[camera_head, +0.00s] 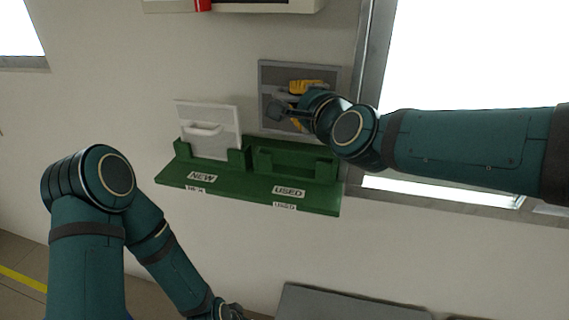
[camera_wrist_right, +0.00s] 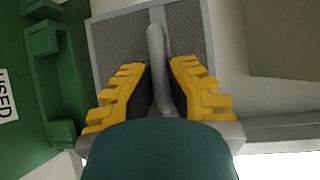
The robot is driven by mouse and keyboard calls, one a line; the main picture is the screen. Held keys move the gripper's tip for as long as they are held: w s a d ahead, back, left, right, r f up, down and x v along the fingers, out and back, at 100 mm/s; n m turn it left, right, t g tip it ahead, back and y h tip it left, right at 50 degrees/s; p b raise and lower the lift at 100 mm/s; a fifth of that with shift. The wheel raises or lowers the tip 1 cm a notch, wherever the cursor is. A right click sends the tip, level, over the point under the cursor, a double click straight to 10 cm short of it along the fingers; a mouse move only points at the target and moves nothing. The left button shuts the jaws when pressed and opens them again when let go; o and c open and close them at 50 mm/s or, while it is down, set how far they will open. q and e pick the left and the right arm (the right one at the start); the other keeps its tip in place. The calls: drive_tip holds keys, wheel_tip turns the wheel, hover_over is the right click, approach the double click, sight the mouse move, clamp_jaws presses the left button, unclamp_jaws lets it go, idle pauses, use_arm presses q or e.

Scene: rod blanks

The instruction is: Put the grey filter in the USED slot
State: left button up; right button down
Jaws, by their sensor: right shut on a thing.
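The grey filter (camera_head: 274,78) is a square framed panel with a handle, near the wall just above the green rack's USED slot (camera_head: 292,160). My right gripper (camera_head: 291,103), with yellow fingers, is shut on the filter's handle. In the right wrist view the handle stands between the fingers, with the grey mesh of the filter (camera_wrist_right: 185,32) behind. I cannot tell whether the filter touches the wall. The USED slot looks empty. My left gripper (camera_head: 232,312) is low at the bottom edge, partly cut off, and its fingers are unclear.
A white filter (camera_head: 222,118) stands in the NEW slot of the green rack (camera_head: 240,192), left of the USED slot. A bright window (camera_head: 470,60) with a grey frame is at the right. A grey surface (camera_head: 340,305) lies below. The wall below the rack is clear.

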drive_tip(key=shift+w, duration=0.2)
drive_tip(key=shift+w+a+f, duration=0.1)
drive_tip(key=shift+f, duration=0.25)
wheel_tip(320, 180, down, 9)
drive_tip(key=b, duration=0.2)
drive_tip(key=c, duration=1.1)
unclamp_jaws()
drive_tip(key=shift+f, duration=0.1)
drive_tip(key=shift+c, duration=0.2)
drive_tip(key=v, duration=1.2)
drive_tip(key=shift+b, duration=0.35)
